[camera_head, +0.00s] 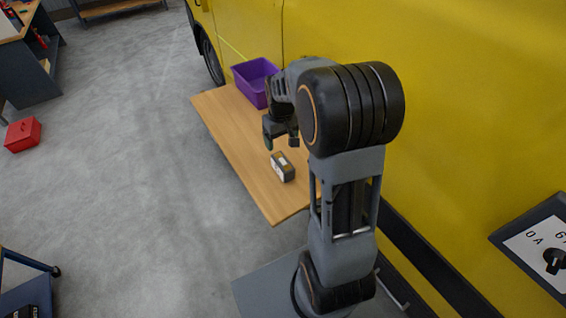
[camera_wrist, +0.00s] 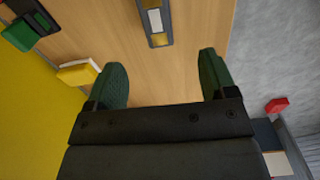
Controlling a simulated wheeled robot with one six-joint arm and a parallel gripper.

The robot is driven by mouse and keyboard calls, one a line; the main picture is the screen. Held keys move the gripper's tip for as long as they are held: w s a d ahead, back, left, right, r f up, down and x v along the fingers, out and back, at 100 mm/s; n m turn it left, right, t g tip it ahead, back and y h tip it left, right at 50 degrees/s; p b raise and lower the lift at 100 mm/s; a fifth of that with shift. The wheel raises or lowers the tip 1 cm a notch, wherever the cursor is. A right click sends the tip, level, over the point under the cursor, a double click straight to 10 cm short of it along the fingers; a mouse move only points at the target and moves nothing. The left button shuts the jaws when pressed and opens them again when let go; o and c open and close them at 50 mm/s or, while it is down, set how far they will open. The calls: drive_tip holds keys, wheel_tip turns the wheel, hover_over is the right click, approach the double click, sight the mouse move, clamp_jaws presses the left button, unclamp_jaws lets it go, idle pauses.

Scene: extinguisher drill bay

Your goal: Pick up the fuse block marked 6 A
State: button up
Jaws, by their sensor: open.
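A dark fuse block with a pale label (camera_head: 283,167) lies on the wooden table, nearer the camera than my gripper (camera_head: 280,141). In the wrist view, a grey block with a white and yellow top (camera_wrist: 155,22) lies beyond the fingertips of my gripper (camera_wrist: 163,72), which is open and empty. A yellow and white block (camera_wrist: 78,73) lies just left of the left finger. A green piece (camera_wrist: 19,35) beside a dark piece shows at the upper left. No 6 A marking is legible on any block.
The wooden table (camera_head: 232,125) stands against a yellow vehicle (camera_head: 470,120). A purple bin (camera_head: 254,80) is at its far end. A red box (camera_head: 23,134) is on the floor at left. A panel with a black knob (camera_head: 554,261) is at right. Open floor lies left of the table.

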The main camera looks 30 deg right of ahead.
sight(283, 161)
drive_tip(key=f, duration=0.8)
drive_tip(key=shift+w+d+p, duration=0.25)
drive_tip(key=shift+d+p, duration=0.1)
drive_tip(key=shift+s+f+p, duration=0.1)
drive_tip(key=shift+f+p, duration=0.6)
drive_tip(key=shift+f, duration=2.45)
drive_tip(key=shift+c, duration=0.4)
drive_tip(key=c, duration=1)
drive_tip(key=shift+r, duration=0.1)
